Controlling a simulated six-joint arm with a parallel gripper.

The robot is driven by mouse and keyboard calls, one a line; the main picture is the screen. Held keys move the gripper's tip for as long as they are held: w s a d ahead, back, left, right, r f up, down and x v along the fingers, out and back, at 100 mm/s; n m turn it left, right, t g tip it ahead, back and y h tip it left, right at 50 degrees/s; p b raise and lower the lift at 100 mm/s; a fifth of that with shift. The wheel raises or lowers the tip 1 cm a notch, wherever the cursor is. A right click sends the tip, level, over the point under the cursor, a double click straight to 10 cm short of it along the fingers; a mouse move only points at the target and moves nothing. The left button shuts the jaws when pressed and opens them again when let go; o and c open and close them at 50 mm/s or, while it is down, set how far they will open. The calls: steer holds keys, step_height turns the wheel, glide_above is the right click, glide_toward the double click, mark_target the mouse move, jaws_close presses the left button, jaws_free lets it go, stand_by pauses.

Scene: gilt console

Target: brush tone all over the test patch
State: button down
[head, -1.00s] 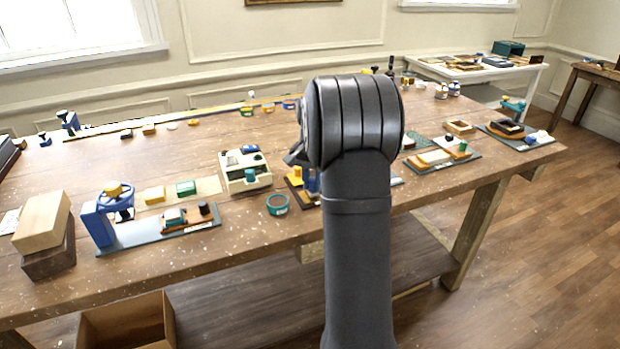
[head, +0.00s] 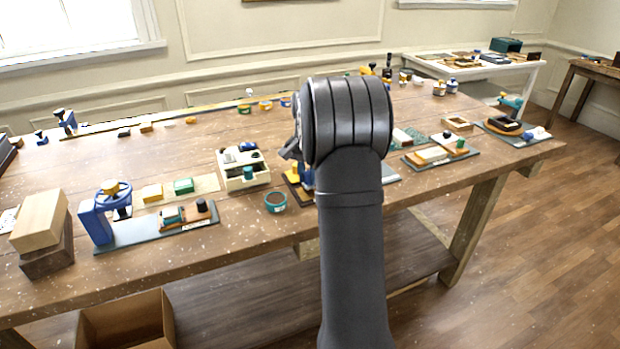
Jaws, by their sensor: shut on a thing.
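My arm (head: 350,190) rises through the middle of the head view, its dark rounded joint in front of the workbench (head: 235,235). My gripper and whatever is between its jaws are hidden behind this joint; only a small grey part sticks out at its left. I cannot make out a brush or a test patch; either may be behind the arm. A teal round tin (head: 276,201) with a dark inside stands open near the bench's front edge, left of the arm. Just beside the arm, a dark base (head: 297,190) carries a yellow piece and is partly covered.
Left of the arm stand a cream box (head: 243,172), a blue wheel device (head: 104,220) and stacked wooden blocks (head: 40,222). Right are trays with blocks (head: 440,155) and a grey board with a dark frame (head: 512,131).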

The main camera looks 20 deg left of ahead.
steer(key=shift+w+a, duration=0.75)
steer(key=shift+s+d, duration=2.2)
steer(key=shift+s+a, duration=0.35)
steer(key=shift+a, duration=0.1)
steer(key=shift+w+a, duration=2.15)
steer(key=shift+a, duration=0.05)
steer(key=shift+s+d, duration=2.2)
steer(key=shift+w+a, duration=2.15)
steer(key=shift+w+a+r, duration=0.1)
step_height(320, 180, up, 8)
steer(key=shift+f, duration=0.25)
